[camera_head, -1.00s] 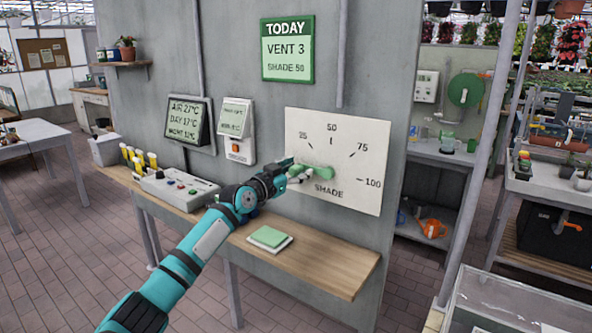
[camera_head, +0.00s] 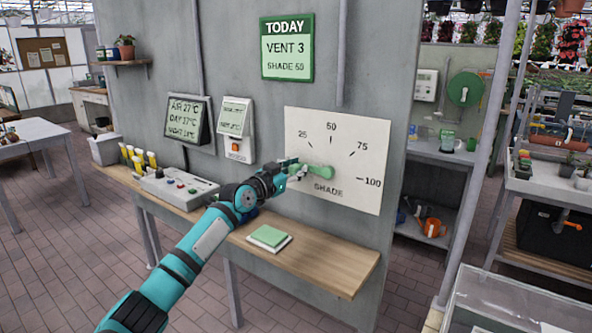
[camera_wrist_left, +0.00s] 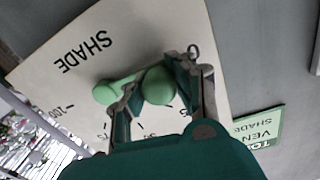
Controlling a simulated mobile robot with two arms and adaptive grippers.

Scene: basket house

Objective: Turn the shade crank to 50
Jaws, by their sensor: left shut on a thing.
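The shade crank (camera_head: 318,172) is a green handle on a white dial panel (camera_head: 350,200) marked 25, 50, 75, 100 and SHADE. Its round hub sits near the dial's middle, and the arm reaches left from it, below the 25 mark. My left gripper (camera_head: 295,170) is shut on the crank's outer knob, just left of the hub. In the left wrist view the green knob (camera_wrist_left: 159,86) sits between the two fingers, with the crank arm and hub (camera_wrist_left: 106,92) to its left. The gripper hides the knob in the head view. My right gripper is not in view.
A green board (camera_head: 287,50) above reads TODAY, VENT 3, SHADE 50. A wooden shelf (camera_head: 320,268) below the dial carries a green notepad (camera_head: 269,236) and a control box (camera_head: 180,188). Two small displays hang left of the dial. The wall in front of the dial is clear.

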